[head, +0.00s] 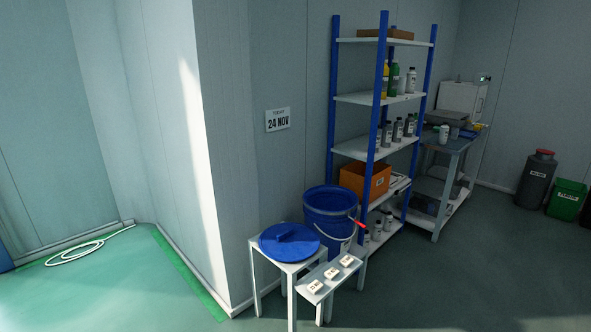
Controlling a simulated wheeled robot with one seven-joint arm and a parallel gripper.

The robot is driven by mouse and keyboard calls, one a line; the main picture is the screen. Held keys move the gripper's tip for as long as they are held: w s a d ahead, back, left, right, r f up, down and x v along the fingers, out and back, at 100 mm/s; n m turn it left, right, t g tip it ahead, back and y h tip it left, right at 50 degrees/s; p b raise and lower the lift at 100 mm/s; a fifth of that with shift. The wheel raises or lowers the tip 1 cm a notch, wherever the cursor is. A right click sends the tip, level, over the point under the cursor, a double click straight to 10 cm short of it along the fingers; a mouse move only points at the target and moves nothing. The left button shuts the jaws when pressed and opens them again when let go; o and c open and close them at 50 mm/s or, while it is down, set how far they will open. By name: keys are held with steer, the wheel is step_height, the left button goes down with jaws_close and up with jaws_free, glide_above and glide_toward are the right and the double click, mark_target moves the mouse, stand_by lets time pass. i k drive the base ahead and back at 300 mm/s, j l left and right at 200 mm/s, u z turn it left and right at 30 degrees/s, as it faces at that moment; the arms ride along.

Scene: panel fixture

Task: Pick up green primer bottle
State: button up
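A green bottle (394,80) stands upright on the second shelf from the top of the blue-posted rack (333,95). It is partly hidden by the front post. A yellow bottle (385,76) stands beside it on the left, and a grey bottle (410,80) to its right. The label on the green bottle is too small to read. My gripper is not in view.
A white stool with a blue lid (289,242), a low white bench (330,277) with small labelled blocks, and a blue bucket (330,212) stand in front of the rack. A side table (446,144) stands right of it. Floor (460,285) at front right is clear.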

mark_target(394, 70)
steer(key=i+z, duration=0.1)
steer(key=i, duration=0.4)
steer(key=i+j+z, duration=0.15)
steer(key=i, duration=0.35)
steer(key=i+j+z, duration=0.1)
steer(key=i, duration=0.4)
steer(key=i+l+z, duration=0.2)
steer(key=i+z, duration=0.25)
steer(key=i, duration=0.15)
steer(key=i+z, duration=0.5)
steer(key=i+j+z, duration=0.2)
steer(key=i+z, duration=0.25)
steer(key=i, duration=0.2)
